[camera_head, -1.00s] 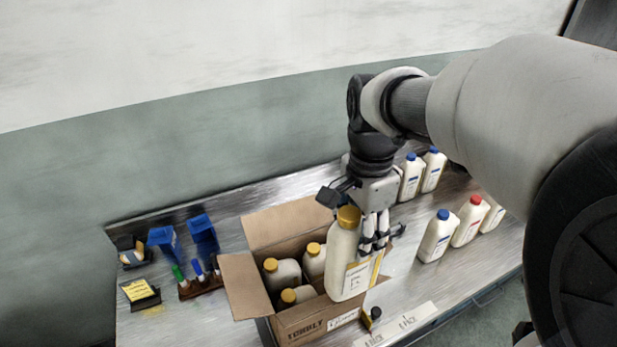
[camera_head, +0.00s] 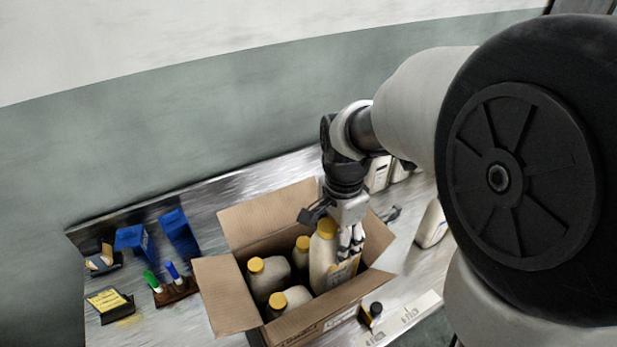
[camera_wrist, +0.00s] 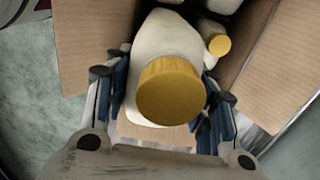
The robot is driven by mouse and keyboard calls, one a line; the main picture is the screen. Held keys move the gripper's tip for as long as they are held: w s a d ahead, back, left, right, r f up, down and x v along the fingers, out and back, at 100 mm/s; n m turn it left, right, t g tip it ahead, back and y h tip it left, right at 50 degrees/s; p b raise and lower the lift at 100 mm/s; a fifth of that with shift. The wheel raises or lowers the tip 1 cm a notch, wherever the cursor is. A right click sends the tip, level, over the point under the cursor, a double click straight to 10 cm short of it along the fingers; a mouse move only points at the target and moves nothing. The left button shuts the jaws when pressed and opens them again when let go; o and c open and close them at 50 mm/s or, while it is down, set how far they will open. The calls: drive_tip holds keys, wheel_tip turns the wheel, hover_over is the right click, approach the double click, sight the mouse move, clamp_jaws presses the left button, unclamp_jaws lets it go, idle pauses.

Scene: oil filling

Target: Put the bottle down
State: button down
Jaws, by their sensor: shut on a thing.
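A cream bottle with a yellow cap (camera_head: 321,262) is in my gripper (camera_head: 345,250), at the right side of an open cardboard box (camera_head: 228,292). Its lower part is hidden behind the box's front wall, so I cannot tell whether it touches the bottom. In the wrist view the gripper's fingers (camera_wrist: 160,100) stand on both sides of the bottle (camera_wrist: 165,38), below its large yellow cap (camera_wrist: 171,91). The bottle looks close to upright. Several other yellow-capped bottles (camera_head: 268,280) stand in the box to its left.
Blue holders (camera_head: 178,232), markers in a rack (camera_head: 172,284) and a yellow-topped pad (camera_head: 108,300) lie left of the box. A small dark bottle (camera_head: 374,312) and a label strip (camera_head: 412,318) are at its right front. White bottles (camera_head: 432,225) stand to the right, partly behind my arm.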

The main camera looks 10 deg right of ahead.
wheel_tip(320, 180, down, 10)
drive_tip(key=shift+w+f+b, duration=0.1)
drive_tip(key=shift+f+b, duration=0.05)
drive_tip(key=shift+b, duration=1.1)
drive_tip(key=shift+f, duration=0.1)
drive_tip(key=shift+f+b, duration=0.35)
drive_tip(key=shift+f, duration=0.2)
drive_tip(key=c, duration=1)
unclamp_jaws()
drive_tip(key=shift+r, duration=0.1)
